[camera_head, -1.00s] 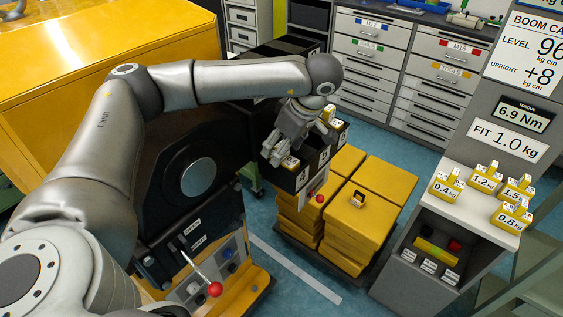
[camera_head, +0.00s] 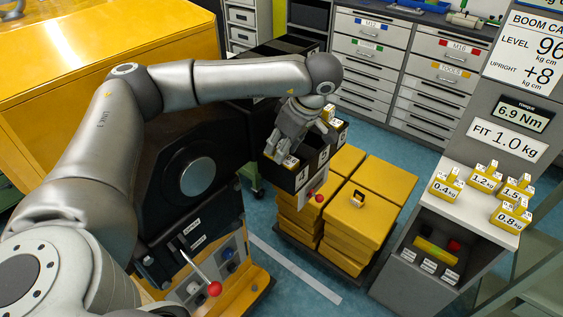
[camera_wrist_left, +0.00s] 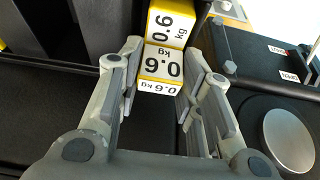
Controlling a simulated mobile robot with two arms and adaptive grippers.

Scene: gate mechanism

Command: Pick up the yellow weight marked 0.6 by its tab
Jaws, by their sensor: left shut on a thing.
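The yellow weight marked 0.6 (camera_wrist_left: 162,66) is in the left wrist view, with white label faces reading 0.6 on its tab and body. My left gripper (camera_wrist_left: 160,78) is shut on its tab, with one finger on each side. In the head view, my left gripper (camera_head: 284,153) points down at the black compartmented box, and the weight (camera_head: 286,163) shows only in part under the fingers. The weight sits in the near compartment of the box (camera_head: 287,180). My right gripper is not in view.
A grey stand (camera_head: 475,195) at right carries several weights.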

